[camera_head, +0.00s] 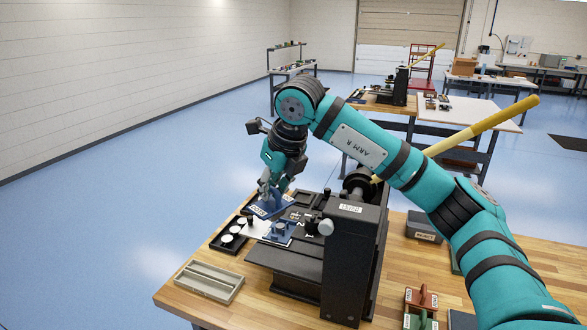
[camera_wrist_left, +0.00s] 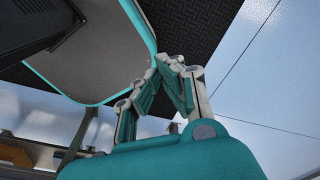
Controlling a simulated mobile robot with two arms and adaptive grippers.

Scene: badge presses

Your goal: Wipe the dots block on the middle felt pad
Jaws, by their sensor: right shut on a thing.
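A blue block labelled DOTS (camera_head: 259,211) is in the head view, over the far side of the press area. My right gripper (camera_head: 268,194) comes down from above and is shut on it; the fingers hide part of it. Its underside is hidden, so I cannot tell whether it touches anything.
A black press (camera_head: 345,255) with a yellow lever (camera_head: 485,123) stands close to my right arm. A second blue piece (camera_head: 279,232) lies near the held block. A grey tray (camera_head: 209,281) sits at the table's (camera_head: 172,297) front left. Red and green pieces (camera_head: 422,300) lie at right.

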